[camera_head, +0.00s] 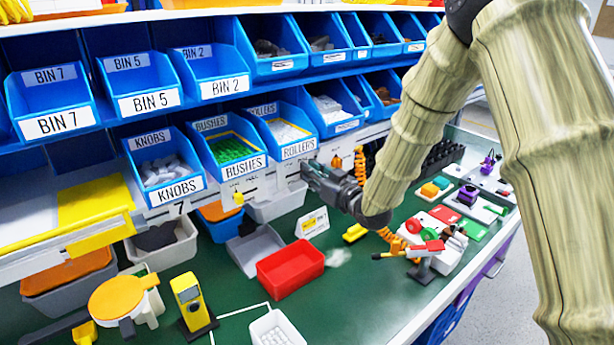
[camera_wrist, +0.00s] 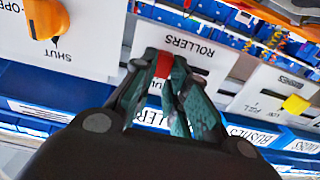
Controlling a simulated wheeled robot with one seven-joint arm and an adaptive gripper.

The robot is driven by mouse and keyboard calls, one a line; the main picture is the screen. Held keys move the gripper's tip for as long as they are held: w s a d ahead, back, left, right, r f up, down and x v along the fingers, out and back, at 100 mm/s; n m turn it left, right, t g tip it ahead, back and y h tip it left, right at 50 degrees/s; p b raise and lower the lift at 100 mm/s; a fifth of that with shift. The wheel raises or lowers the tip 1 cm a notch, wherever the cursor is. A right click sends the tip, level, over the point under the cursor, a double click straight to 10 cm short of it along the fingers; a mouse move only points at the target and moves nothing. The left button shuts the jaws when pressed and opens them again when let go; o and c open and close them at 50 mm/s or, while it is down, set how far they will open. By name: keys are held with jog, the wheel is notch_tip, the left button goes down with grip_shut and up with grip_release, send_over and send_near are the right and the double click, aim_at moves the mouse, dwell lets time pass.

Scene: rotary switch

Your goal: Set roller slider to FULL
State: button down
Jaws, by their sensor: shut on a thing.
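The roller slider has a red knob (camera_wrist: 164,67) on a white plate (camera_wrist: 212,66) marked ROLLERS, which appears upside down in the wrist view. My gripper (camera_wrist: 165,62) is shut on the red knob, one finger on each side. In the head view my gripper (camera_head: 310,172) is at the shelf edge, just below and right of the ROLLERS bin (camera_head: 290,133). The knob is hidden there.
A yellow slider knob (camera_wrist: 295,104) is on the neighbouring BUSHES plate. An orange rotary knob (camera_wrist: 46,18) with SHUT and OPEN marks is on the other side. Below my gripper, a red tray (camera_head: 290,272) and a small sign (camera_head: 312,223) stand on the green bench.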

jog(key=shift+w+d+r, duration=0.1)
jog(key=shift+d, duration=0.05)
jog(key=c, duration=1.4)
grip_release()
jog(key=shift+d, duration=0.1)
jog(key=v, duration=1.2)
